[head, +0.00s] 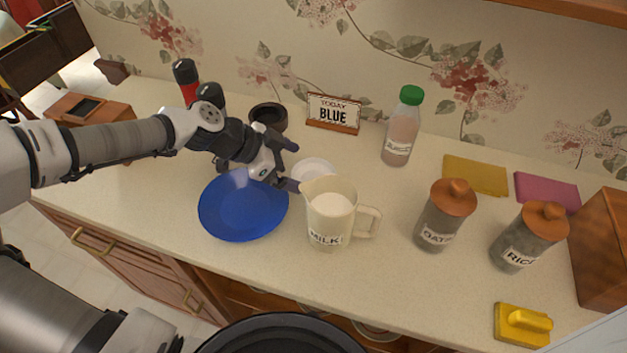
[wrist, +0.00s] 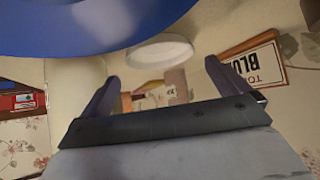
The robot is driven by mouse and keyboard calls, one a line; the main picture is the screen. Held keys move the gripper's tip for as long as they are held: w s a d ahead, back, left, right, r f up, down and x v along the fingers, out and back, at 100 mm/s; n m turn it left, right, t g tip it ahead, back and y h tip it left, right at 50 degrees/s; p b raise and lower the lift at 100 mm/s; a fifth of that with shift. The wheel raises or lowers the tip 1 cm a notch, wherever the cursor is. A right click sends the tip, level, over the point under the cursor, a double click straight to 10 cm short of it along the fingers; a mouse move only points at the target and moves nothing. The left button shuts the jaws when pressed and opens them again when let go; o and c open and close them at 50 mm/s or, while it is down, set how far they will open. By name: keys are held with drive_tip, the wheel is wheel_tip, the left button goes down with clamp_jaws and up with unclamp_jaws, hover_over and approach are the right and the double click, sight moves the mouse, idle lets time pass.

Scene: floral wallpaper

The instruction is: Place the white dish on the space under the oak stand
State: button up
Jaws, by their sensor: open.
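The white dish (head: 315,170) lies on the counter behind the milk pitcher, which hides part of it. It also shows in the wrist view (wrist: 160,51), just beyond the fingers. My gripper (head: 287,165) is open and empty, left of the dish, its fingers pointing towards it. Both fingers show apart in the wrist view (wrist: 162,88). I cannot tell whether they touch the dish. I cannot surely pick out the oak stand; a wooden piece with a dark top opening (head: 88,109) stands at the far left, and the space under it is not visible.
A blue plate (head: 243,205) lies below my gripper. The milk pitcher (head: 332,215) stands close right. A dark bowl (head: 268,114), "TODAY BLUE" sign (head: 333,113) and green-capped bottle (head: 402,127) stand behind. Two canisters (head: 445,215) and a wooden box (head: 601,250) are at right.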

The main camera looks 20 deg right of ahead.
sight(308, 181)
drive_tip(key=b+x, duration=0.1)
drive_tip(key=x, duration=0.1)
drive_tip(key=b+x, duration=0.1)
drive_tip(key=shift+f+b, duration=0.4)
drive_tip(key=shift+f, duration=0.15)
drive_tip(key=shift+d+f, duration=0.1)
drive_tip(key=shift+d, duration=0.3)
drive_tip(key=c, duration=0.9)
drive_tip(key=shift+o, duration=0.2)
